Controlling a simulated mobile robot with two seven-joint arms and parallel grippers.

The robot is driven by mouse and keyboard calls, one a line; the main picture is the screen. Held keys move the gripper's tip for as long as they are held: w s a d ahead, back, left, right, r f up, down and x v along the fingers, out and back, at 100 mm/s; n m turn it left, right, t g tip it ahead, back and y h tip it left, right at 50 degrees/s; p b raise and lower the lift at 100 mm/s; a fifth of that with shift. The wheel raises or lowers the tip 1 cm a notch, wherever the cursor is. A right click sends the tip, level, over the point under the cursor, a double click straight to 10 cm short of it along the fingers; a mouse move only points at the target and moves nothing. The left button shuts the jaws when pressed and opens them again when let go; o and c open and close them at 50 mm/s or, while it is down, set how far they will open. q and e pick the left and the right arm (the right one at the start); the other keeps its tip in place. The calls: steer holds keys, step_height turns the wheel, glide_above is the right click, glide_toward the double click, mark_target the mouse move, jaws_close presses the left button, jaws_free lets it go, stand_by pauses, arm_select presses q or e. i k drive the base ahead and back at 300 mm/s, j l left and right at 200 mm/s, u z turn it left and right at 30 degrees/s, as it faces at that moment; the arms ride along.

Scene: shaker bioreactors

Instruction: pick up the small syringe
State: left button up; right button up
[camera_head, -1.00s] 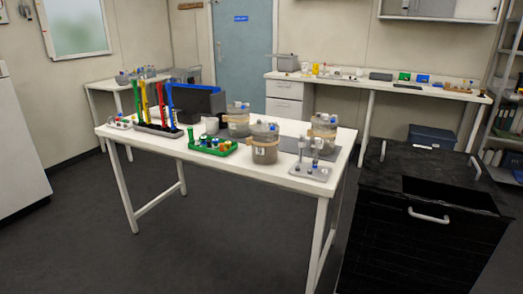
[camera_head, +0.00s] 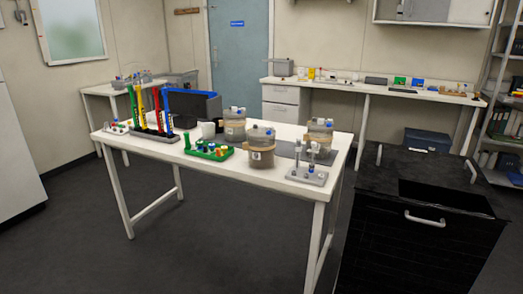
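A small grey holder (camera_head: 306,177) sits at the front right corner of the white table (camera_head: 215,172). Slim upright items (camera_head: 313,158) stand in it, one taller than the others. They may be syringes, but they are too small to tell apart, and I cannot say which is the small syringe. Neither of my grippers shows in the head view.
Several lidded jars (camera_head: 261,147) stand left of and behind the holder. A green tray (camera_head: 210,153) of small items and a dark rack (camera_head: 157,138) with coloured uprights sit further left. A black cabinet (camera_head: 420,255) stands right of the table. The floor in front is clear.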

mark_target(312, 155)
steer(key=i+j+z, duration=0.5)
steer(key=i+j, duration=0.3)
steer(key=i, duration=0.25)
steer(key=i+j+z, duration=0.5)
steer(key=i+j, duration=0.4)
steer(key=j, duration=0.25)
steer(key=k+l+u, duration=0.35)
steer(key=i+u, duration=0.1)
steer(key=i, duration=0.2)
